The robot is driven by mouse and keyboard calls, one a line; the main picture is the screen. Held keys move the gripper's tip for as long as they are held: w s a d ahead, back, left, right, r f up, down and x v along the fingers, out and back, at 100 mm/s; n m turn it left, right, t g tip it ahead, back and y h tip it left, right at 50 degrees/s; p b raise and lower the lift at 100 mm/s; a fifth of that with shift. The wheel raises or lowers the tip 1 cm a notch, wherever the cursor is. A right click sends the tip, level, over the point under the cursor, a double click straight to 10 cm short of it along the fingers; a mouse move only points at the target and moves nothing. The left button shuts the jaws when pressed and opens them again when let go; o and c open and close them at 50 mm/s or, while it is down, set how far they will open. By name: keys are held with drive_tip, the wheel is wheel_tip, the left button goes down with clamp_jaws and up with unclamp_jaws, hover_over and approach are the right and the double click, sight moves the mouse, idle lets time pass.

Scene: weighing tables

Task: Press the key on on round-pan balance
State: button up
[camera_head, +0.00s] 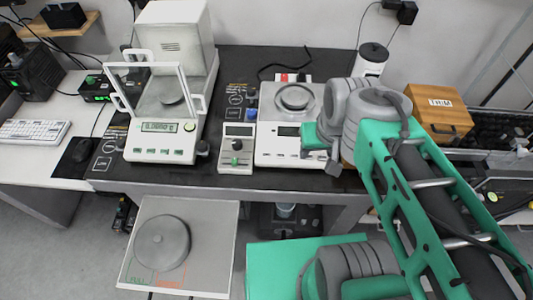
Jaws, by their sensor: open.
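The round-pan balance (268,146) is white and stands on the dark bench top in the middle of the head view. Its round metal pan (294,97) is empty. Its small display (288,131) looks dark. The keys on its front panel are too small to read, and my arm hides its right side. My gripper (326,158) is over the balance's front right part, just right of the display. It is open, with nothing seen in it. I cannot tell whether it touches the balance.
A glass-shielded balance (160,140) with a lit display stands at left. A small white box with a knob (236,148) is close beside the round-pan balance. A wooden box (438,113) and a white canister (371,62) stand behind my arm. A low platform (210,240) is in front.

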clamp_jaws()
idle(0.3)
idle(1.2)
